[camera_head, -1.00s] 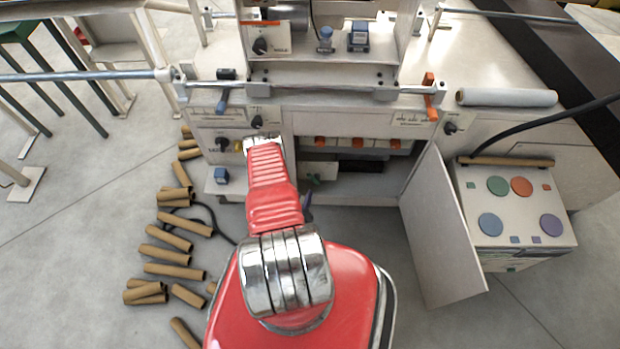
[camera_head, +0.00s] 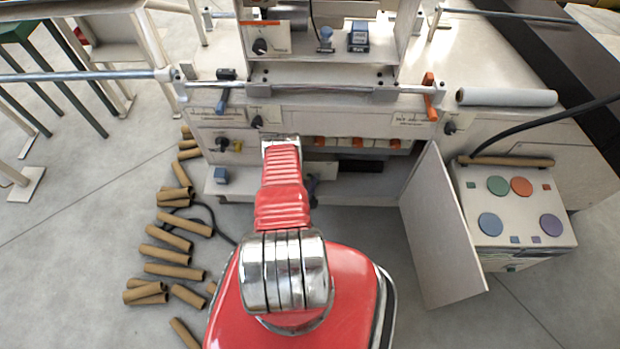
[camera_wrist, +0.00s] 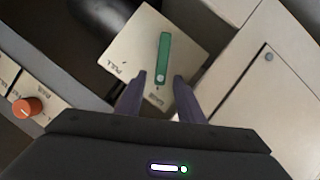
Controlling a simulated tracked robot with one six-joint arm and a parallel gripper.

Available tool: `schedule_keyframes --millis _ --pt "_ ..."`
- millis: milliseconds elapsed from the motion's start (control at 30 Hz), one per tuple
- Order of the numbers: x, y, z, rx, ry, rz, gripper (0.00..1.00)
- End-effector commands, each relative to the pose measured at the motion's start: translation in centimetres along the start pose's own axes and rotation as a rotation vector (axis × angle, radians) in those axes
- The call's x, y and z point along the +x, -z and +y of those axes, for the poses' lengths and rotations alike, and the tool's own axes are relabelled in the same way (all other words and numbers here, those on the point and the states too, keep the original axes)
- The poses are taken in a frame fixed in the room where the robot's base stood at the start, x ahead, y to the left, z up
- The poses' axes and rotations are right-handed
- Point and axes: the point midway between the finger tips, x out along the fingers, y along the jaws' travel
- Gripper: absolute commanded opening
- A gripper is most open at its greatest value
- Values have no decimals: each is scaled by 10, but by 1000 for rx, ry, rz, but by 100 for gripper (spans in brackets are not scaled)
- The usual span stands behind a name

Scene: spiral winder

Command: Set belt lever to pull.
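The green lever (camera_wrist: 163,60) stands out in the wrist view on a pale plate (camera_wrist: 133,48). The plate reads PULL at its left; a second small label near the fingers is too small to read surely. The lever runs nearly straight up the picture, not toward the PULL mark. My gripper (camera_wrist: 157,92) is open and empty. Its two dark purple fingers sit just below the lever's near end, one to each side; whether they touch it I cannot tell. In the head view my arm hides the lever and most of the gripper.
An orange knob (camera_wrist: 27,107) is at the wrist view's left, and a pale panel (camera_wrist: 278,95) at its right. In the head view, an open door (camera_head: 440,230) hangs right of my arm, near the button box (camera_head: 515,240). Cardboard tubes (camera_head: 165,253) lie on the floor left.

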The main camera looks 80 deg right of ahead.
Motion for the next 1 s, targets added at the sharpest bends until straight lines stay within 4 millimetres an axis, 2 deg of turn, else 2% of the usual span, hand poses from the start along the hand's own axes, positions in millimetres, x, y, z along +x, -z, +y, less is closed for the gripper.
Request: schedule_keyframes --millis 200,400,767,1000 --pt "30 0 0 1 -1 1 34" --pt "47 0 0 0 0 1 34" --pt "51 0 0 0 1 0 34" --pt "51 0 0 0 1 0 19"
